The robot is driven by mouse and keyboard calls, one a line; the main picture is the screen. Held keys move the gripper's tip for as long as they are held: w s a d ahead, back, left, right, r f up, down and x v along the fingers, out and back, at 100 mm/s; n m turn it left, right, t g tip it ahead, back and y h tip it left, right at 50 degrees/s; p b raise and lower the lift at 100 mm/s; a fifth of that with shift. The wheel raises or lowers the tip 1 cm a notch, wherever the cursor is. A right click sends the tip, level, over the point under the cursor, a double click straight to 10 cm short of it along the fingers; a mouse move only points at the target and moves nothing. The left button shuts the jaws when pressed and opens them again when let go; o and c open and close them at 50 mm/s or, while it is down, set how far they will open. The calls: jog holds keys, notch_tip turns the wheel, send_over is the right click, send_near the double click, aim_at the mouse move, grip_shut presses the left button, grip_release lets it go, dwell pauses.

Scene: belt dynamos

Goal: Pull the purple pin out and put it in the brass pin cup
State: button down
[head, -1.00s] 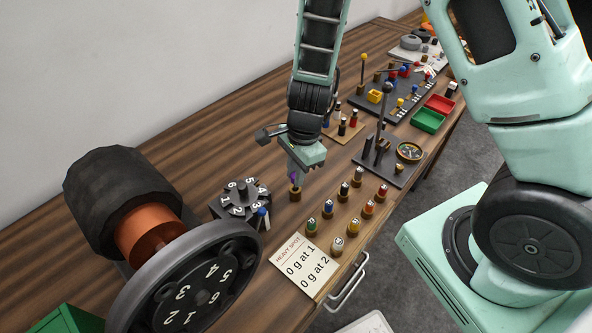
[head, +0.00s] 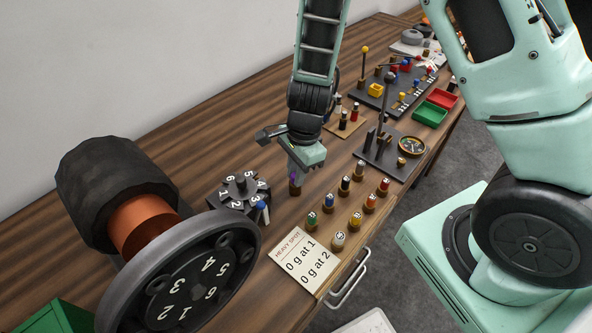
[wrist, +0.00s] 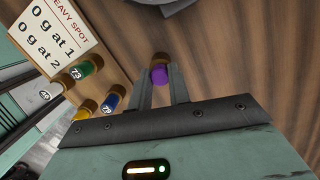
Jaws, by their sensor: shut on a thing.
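The purple pin (head: 293,175) is between the fingers of my gripper (head: 295,179), which is shut on it. In the wrist view the pin's purple end (wrist: 159,75) shows between the two fingertips. The brass pin cup (head: 295,189) stands on the wooden bench directly below the fingers. Its brass rim also shows just beyond the pin in the wrist view (wrist: 160,58). The pin's lower end is hidden, so I cannot tell how deep it sits in the cup.
A dark numbered block (head: 240,192) with a blue-topped pin stands just left. Several coloured weights (head: 356,219) stand to the right, near the front edge. A heavy-spot card (head: 303,262) lies in front. A large numbered wheel (head: 180,290) fills the lower left.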

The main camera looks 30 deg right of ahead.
jog(key=shift+f, duration=0.2)
jog(key=c, duration=1.2)
grip_release()
jog(key=shift+c, duration=0.2)
jog(key=shift+r, duration=0.1)
notch_tip(320, 180, up, 17)
jog(key=d+p, duration=0.2)
jog(key=shift+w+d+p, duration=0.2)
jog(key=shift+d+p, duration=0.1)
jog(key=shift+p, duration=0.05)
jog(key=s+a+r+n+b, duration=0.1)
jog(key=s+a+n, duration=0.3)
jog(key=s+n, duration=0.5)
jog(key=s+a+n+h+b, duration=0.1)
jog(key=s+a+n+b, duration=0.2)
jog(key=s+n, duration=0.6)
jog(key=a+n, duration=0.2)
jog(key=n, duration=0.4)
jog(key=shift+s+r, duration=0.25)
jog(key=shift+r, duration=0.1)
